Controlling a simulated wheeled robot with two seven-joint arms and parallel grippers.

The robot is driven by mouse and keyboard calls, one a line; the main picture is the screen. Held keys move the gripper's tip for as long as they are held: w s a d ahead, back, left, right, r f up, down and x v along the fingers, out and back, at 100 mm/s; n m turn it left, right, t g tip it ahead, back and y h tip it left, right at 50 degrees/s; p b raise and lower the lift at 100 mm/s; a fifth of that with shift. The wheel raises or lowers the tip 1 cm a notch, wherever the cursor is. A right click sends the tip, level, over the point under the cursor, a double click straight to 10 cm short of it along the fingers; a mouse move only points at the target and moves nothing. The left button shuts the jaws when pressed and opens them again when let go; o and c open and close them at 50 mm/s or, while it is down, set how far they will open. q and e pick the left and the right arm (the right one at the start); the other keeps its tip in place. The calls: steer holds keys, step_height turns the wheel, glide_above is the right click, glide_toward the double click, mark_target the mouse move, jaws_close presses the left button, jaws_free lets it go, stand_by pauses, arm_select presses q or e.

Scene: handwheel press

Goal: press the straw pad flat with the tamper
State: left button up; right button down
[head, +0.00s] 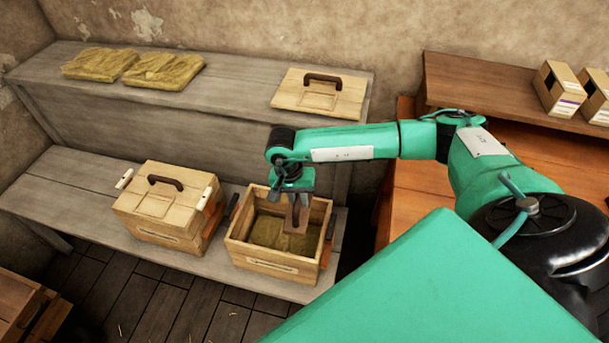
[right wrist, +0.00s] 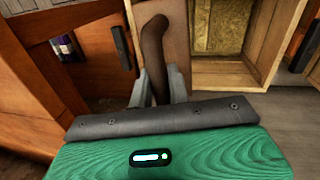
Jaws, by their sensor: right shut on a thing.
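The open wooden box (head: 272,266) stands on the grey bench, and the straw pad (head: 266,232) lies inside it. My right gripper (head: 296,198) is above the box, shut on the dark brown handle of the tamper (head: 285,237). The right wrist view shows the handle (right wrist: 153,48) between the two grey fingers (right wrist: 158,88), with the pad (right wrist: 218,26) and box wall (right wrist: 216,74) to the right. My left gripper is not in view.
A lidded box (head: 165,205) stands left of the open box. A loose lid (head: 318,92) and two straw pads (head: 160,72) lie on the upper shelf (head: 225,80). Small cartons (head: 558,90) stand on a brown shelf at right. My arm spans the right side.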

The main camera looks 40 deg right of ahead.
steer(key=shift+s+d+f+m, duration=0.2)
steer(key=shift+d+f+m, duration=0.3)
steer(key=shift+d, duration=0.3)
steer(key=shift+f+b, duration=0.35)
steer(key=shift+f, duration=0.3)
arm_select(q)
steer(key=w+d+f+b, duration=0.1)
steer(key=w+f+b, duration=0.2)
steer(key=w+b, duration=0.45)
arm_select(e)
step_height(320, 180, down, 19)
steer(key=b, duration=0.3)
steer(key=shift+w+r, duration=0.1)
steer(key=shift+r, duration=0.1)
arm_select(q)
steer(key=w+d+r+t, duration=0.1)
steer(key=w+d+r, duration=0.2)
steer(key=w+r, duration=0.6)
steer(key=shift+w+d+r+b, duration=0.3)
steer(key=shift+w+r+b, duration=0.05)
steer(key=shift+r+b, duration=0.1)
arm_select(e)
steer(key=shift+f, duration=0.2)
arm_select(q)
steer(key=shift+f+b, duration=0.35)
arm_select(e)
steer(key=shift+f, duration=0.35)
